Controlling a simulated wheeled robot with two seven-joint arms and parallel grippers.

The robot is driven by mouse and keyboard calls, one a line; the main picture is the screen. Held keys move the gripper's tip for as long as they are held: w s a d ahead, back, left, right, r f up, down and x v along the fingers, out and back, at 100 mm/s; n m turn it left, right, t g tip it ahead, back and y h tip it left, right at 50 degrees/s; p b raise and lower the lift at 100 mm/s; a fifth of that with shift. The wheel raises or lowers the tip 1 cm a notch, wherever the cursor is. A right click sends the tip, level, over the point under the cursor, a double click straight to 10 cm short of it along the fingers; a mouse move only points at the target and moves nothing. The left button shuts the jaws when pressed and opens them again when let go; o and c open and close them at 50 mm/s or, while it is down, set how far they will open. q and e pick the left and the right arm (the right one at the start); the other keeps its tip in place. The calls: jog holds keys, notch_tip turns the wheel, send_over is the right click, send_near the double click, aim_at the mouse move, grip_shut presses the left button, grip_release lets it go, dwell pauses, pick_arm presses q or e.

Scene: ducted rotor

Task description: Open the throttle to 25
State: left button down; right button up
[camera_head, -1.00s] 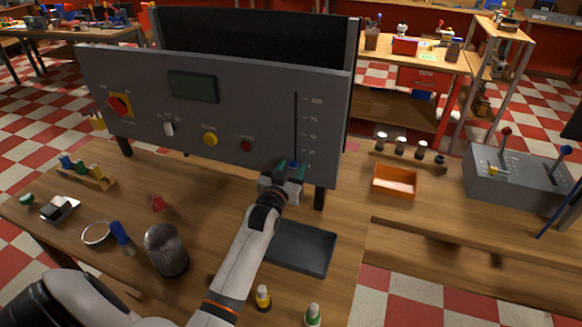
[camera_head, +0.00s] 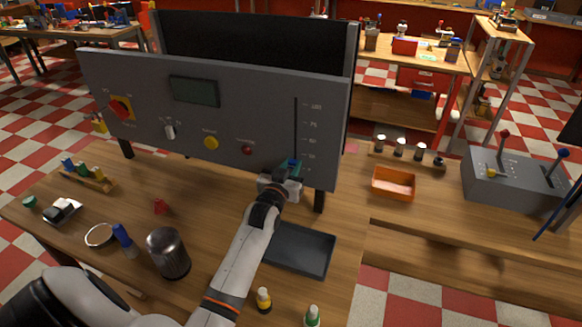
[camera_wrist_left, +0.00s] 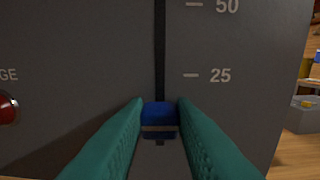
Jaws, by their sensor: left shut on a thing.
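The grey control panel (camera_head: 240,110) stands on the wooden bench. Its throttle slot (camera_head: 295,125) runs upright at the panel's right side, with a scale up to 100. My left gripper (camera_head: 291,168) is at the low end of the slot. In the left wrist view its teal fingers (camera_wrist_left: 159,128) are shut on the blue throttle knob (camera_wrist_left: 159,113). The knob sits in the slot below the 25 mark (camera_wrist_left: 211,76), with the 50 mark higher up. The 0 mark is not in the wrist view. My right gripper is not in view.
A metal cup (camera_head: 168,254), a blue-capped marker (camera_head: 122,236) and small bottles stand on the bench. An orange bin (camera_head: 394,184) and a grey lever box (camera_head: 515,182) are to the right.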

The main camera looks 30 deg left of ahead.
pick_arm(q)
notch_tip(320, 180, up, 3)
jog(key=shift+r+p, duration=0.2)
jog(key=shift+p, duration=0.55)
jog(key=shift+f, duration=0.1)
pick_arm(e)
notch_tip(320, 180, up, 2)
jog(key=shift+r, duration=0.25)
pick_arm(q)
jog(key=c, duration=1.2)
grip_release()
jog(key=shift+f, duration=0.1)
jog(key=b, duration=0.3)
send_near(295, 151)
jog(key=v, duration=0.5)
jog(key=shift+s+d, duration=0.2)
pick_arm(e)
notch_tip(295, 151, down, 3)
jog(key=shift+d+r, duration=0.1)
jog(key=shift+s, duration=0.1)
